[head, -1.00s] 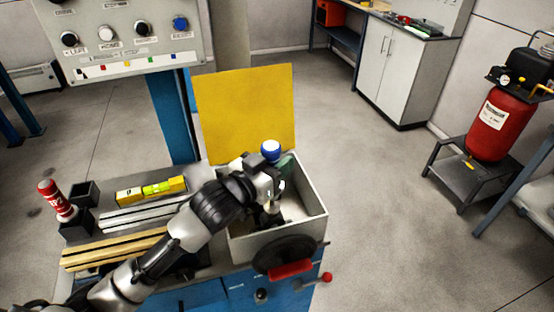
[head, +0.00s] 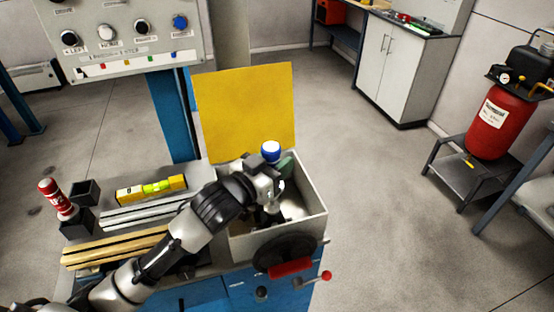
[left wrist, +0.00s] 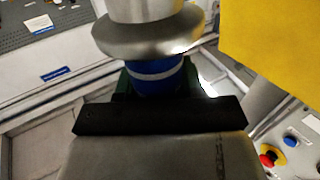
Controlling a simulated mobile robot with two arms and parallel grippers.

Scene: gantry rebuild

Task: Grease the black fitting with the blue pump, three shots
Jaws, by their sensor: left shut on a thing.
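The blue pump (head: 270,153) shows as a blue knob with a pale face above the grey box (head: 318,213). In the left wrist view, the pump's blue body with a white band (left wrist: 155,75) stands between my fingers, under a wide metal collar. My left gripper (head: 272,192) is shut on the pump, over the open box. The wrist and fingers hide part of the pump and the box's inside. I cannot make out the black fitting for certain. My right gripper is not in view.
A yellow lid (head: 245,112) stands up behind the box. A black handwheel (head: 285,252) and red-handled levers are on its front. Open floor is right.

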